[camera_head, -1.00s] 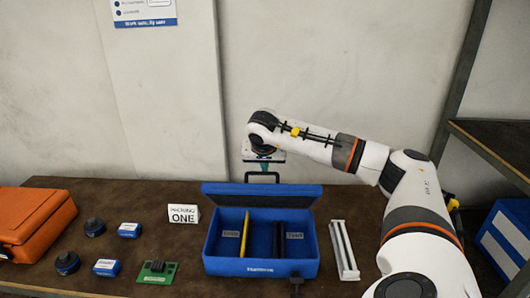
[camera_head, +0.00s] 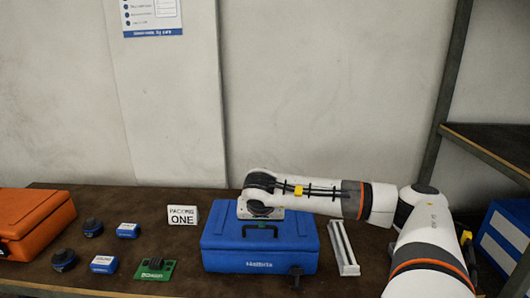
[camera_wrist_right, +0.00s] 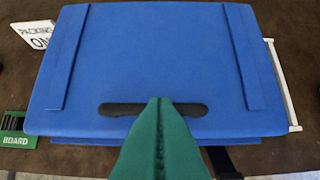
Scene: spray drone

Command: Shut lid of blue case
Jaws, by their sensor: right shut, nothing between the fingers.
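The blue case (camera_head: 259,262) stands on the brown table, and its lid (camera_head: 300,229) is down over the body. The wrist view shows the lid from above (camera_wrist_right: 165,60), with a dark handle slot near its front edge. My right gripper (camera_wrist_right: 160,100) has its green fingers together with nothing between them, over the lid at the slot; I cannot tell whether it touches. In the head view the right wrist is over the lid's back part and hides some of it. A dark latch (camera_head: 295,270) hangs at the case's front right. My left gripper is not in view.
A white rail-like part (camera_head: 344,248) lies close to the case's right side. To the left are a "PACKING ONE" sign (camera_head: 183,215), a green board (camera_head: 155,270), blue boxes (camera_head: 103,264), dark round knobs (camera_head: 64,260) and an orange case (camera_head: 35,220).

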